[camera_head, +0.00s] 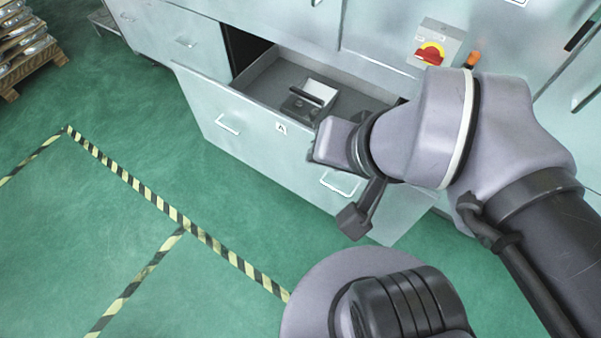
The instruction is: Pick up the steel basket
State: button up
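A small grey box-like thing with a pale inner face (321,91) sits in the open drawer (262,88). A dark bar and a dark block lie across its near side. It may be the steel basket, but it is too small to be sure. My wrist reaches over the drawer's front panel from the right, close to this thing in the picture. I cannot make out the fingers of my gripper, so I cannot tell whether they are open or touch anything. A dark bracket hangs from my wrist in front of the drawer panel.
The open drawer, labelled A (281,128), sticks out from a pale metal cabinet (385,45). Striped tape (150,196) marks the clear green floor. A pallet with castings (25,50) stands at the far left.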

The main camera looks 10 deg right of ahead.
aim_at(313, 93)
jog(key=i+j, duration=0.25)
jog(key=i, duration=0.2)
jog(key=i+j+u, duration=0.1)
jog(key=i, duration=0.35)
jog(key=i+j, duration=0.3)
jog(key=i, duration=0.15)
jog(key=j+u, duration=0.05)
